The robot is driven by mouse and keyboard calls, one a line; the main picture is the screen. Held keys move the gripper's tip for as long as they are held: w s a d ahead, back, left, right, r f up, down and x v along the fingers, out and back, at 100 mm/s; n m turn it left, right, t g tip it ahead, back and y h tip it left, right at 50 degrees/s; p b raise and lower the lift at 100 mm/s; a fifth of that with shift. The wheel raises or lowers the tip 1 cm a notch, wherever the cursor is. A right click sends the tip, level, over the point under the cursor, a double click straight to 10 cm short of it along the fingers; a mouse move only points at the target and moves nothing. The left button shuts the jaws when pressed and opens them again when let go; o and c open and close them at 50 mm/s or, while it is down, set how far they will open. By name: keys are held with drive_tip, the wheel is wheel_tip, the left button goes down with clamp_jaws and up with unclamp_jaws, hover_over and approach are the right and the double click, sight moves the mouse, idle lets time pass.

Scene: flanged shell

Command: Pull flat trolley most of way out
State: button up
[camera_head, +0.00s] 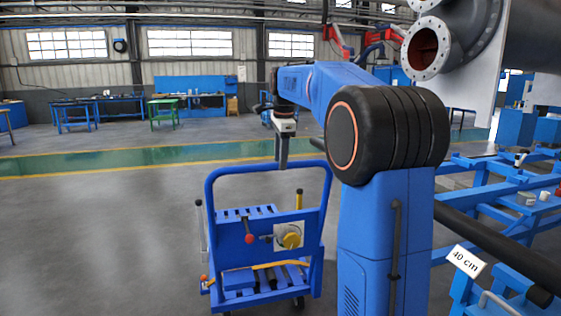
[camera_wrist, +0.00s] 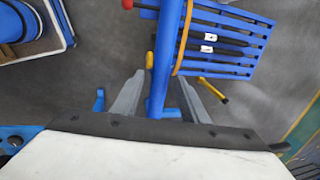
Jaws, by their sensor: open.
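The flat trolley (camera_head: 264,235) is a blue frame with a slatted deck and a tall looped push handle, standing on the grey floor left of my arm. My gripper (camera_head: 282,162) points down at the handle's top rail. In the wrist view the trolley's slatted deck (camera_wrist: 225,45) shows at the upper right. There the blue handle rail (camera_wrist: 168,55) runs between the two grey fingers of my gripper (camera_wrist: 160,82), which is open, with a finger on each side. I cannot tell whether either finger touches the rail.
A blue rack (camera_head: 480,205) with a long dark bar and a "40 cm" sign (camera_head: 466,262) stands at the right. A flanged pipe (camera_head: 428,48) is at the upper right. Blue workbenches (camera_head: 190,98) line the far wall. The floor left of the trolley is clear.

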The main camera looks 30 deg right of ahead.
drive_tip(key=shift+w+f, duration=0.1)
drive_tip(key=shift+f, duration=0.45)
clamp_jaws()
drive_tip(key=s+a, duration=0.3)
drive_tip(key=s, duration=0.7)
drive_tip(key=s+a, duration=0.2)
drive_tip(key=s, duration=0.8)
drive_tip(key=s+a, duration=0.3)
drive_tip(key=s, duration=0.7)
drive_tip(key=shift+s+a, duration=0.3)
drive_tip(key=shift+a, duration=0.05)
unclamp_jaws()
